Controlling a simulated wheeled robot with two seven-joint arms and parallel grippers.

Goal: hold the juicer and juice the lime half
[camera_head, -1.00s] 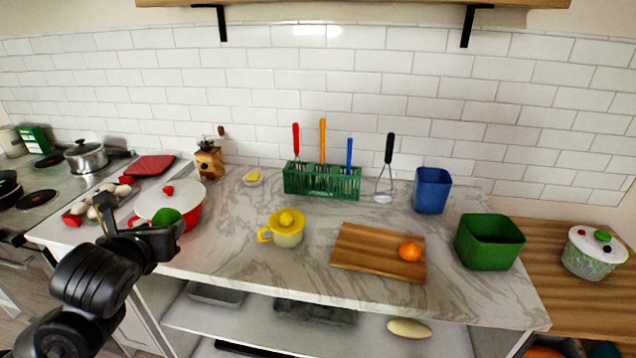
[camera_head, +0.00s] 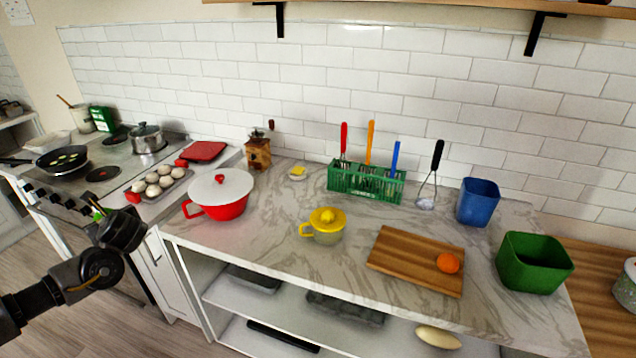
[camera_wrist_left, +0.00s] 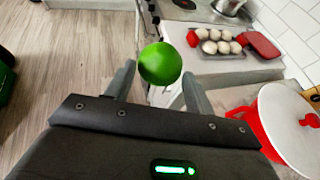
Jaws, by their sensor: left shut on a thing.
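The juicer (camera_head: 323,225), with a yellow ribbed top and handle over a pale cup, stands upright on the marble counter (camera_head: 290,263) left of the cutting board. My left gripper (camera_head: 98,208) is at the far left, in front of the stove and well away from the juicer. In the left wrist view the green lime half (camera_wrist_left: 160,64) sits between the fingertips of this gripper (camera_wrist_left: 158,80), which are shut on it. Its cut face is not visible there. In the head view the lime is mostly hidden by the gripper. My right gripper is not in view.
A red pot with a white lid (camera_head: 219,203) stands between my left gripper and the juicer. Right of the juicer are a cutting board (camera_head: 400,268) with an orange (camera_head: 448,263), a green bin (camera_head: 533,262) and a blue bin (camera_head: 478,203). A green utensil rack (camera_head: 366,184) stands behind.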

